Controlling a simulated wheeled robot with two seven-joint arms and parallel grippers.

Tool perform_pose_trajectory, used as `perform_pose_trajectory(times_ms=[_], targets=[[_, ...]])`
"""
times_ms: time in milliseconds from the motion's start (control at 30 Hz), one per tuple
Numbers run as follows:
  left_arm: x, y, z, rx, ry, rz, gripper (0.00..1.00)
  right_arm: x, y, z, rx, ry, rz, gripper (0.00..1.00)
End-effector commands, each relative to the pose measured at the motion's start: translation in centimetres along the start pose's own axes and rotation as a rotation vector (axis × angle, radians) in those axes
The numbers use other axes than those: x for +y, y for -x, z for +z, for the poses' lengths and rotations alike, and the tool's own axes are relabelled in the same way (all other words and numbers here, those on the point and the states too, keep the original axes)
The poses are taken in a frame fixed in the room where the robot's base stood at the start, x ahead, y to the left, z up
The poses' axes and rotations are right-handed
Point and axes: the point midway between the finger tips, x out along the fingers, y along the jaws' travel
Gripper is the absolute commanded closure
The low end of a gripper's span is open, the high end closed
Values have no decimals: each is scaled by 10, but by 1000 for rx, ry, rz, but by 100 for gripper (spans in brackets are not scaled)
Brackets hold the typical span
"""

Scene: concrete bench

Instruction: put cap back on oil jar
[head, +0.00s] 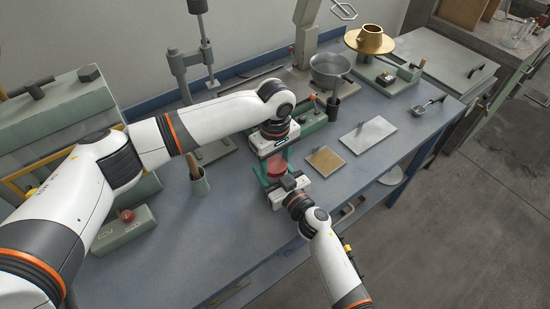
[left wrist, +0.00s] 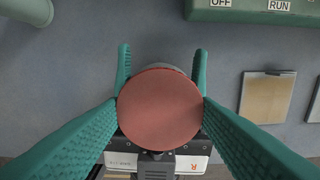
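The round red cap (left wrist: 160,108) lies between the fingertips of my left gripper (left wrist: 161,100), which meet its edges on both sides. In the head view the cap (head: 277,164) shows as a small red patch between both grippers. The left gripper (head: 271,160) reaches down from above. My right gripper (head: 276,172) comes from the near side, its teal fingers on either side of what looks like the oil jar. Only a thin grey edge of the jar (left wrist: 165,66) shows past the cap; the cap hides the rest. I cannot see whether cap and jar touch.
A green box with OFF and RUN labels (left wrist: 255,10) stands behind. A tan plate (head: 325,160) and a grey plate (head: 367,135) lie to the right.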

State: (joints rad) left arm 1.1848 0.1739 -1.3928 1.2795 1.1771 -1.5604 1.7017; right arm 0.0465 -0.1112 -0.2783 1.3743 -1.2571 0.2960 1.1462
Motion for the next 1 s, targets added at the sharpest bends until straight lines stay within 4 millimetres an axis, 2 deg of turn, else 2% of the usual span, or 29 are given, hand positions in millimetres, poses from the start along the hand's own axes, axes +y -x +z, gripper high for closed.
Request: perform_pose_trajectory(times_ms=[167, 267, 1000], targets=[[0, 0, 0, 0, -23, -1, 73, 0, 0, 0, 0, 0, 0, 100], [0, 0, 0, 0, -129, -1, 73, 0, 0, 0, 0, 0, 0, 100], [1, -1, 1, 0, -1763, 0, 73, 0, 0, 0, 0, 0, 0, 100]])
